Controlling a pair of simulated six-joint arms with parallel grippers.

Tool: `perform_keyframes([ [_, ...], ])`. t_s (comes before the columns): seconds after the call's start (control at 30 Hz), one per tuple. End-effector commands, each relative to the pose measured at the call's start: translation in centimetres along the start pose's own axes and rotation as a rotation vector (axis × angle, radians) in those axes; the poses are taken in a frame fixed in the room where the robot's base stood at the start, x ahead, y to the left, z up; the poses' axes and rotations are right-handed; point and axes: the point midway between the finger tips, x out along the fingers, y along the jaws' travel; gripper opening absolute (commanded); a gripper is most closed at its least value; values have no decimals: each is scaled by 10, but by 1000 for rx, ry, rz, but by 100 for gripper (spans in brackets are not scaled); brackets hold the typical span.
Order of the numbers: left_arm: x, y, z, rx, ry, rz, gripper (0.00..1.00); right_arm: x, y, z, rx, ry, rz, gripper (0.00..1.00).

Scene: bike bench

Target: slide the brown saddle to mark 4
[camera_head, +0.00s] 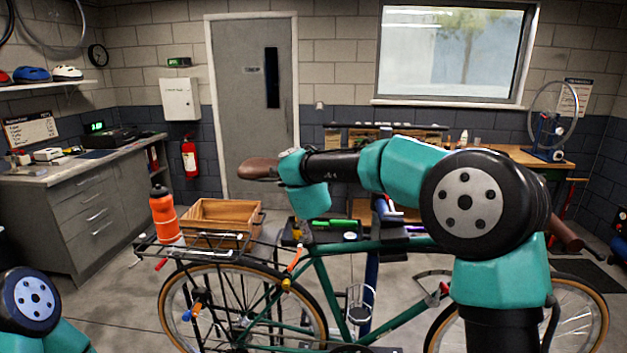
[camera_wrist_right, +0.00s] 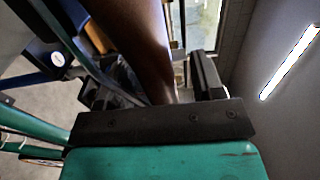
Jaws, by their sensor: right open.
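The brown saddle (camera_head: 259,168) sits above the green bike frame, left of the end of my right arm in the head view. Its right part is hidden behind that arm. In the right wrist view the saddle (camera_wrist_right: 140,42) runs large between the jaws of my right gripper (camera_wrist_right: 150,82). The jaws are open, one on either side of it; I cannot tell whether they touch it. Mark 4 and the other marks cannot be made out. My left gripper is out of view; only a joint of that arm shows at the lower left.
The green bike (camera_head: 405,320) stands across the front. Its rear rack (camera_head: 200,246) carries an orange bottle (camera_head: 164,212) and is close to a wooden crate (camera_head: 232,212). A tray with green tools (camera_head: 336,232) lies beneath my right arm. A grey cabinet (camera_head: 80,205) stands left.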

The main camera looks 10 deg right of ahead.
Motion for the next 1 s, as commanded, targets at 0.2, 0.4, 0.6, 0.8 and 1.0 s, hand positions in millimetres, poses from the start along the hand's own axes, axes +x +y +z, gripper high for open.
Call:
perform_keyframes([
  [0.2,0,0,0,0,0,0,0,-24,0,0,-1,-2,0,62],
  [0.4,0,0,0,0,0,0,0,-61,-1,0,-1,-4,0,62],
  [0.6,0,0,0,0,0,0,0,-100,-1,1,0,-4,-1,62],
  [0.8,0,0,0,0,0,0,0,-138,0,1,0,-4,0,62],
  [1.0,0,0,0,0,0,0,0,-164,0,0,-1,-2,-1,62],
])
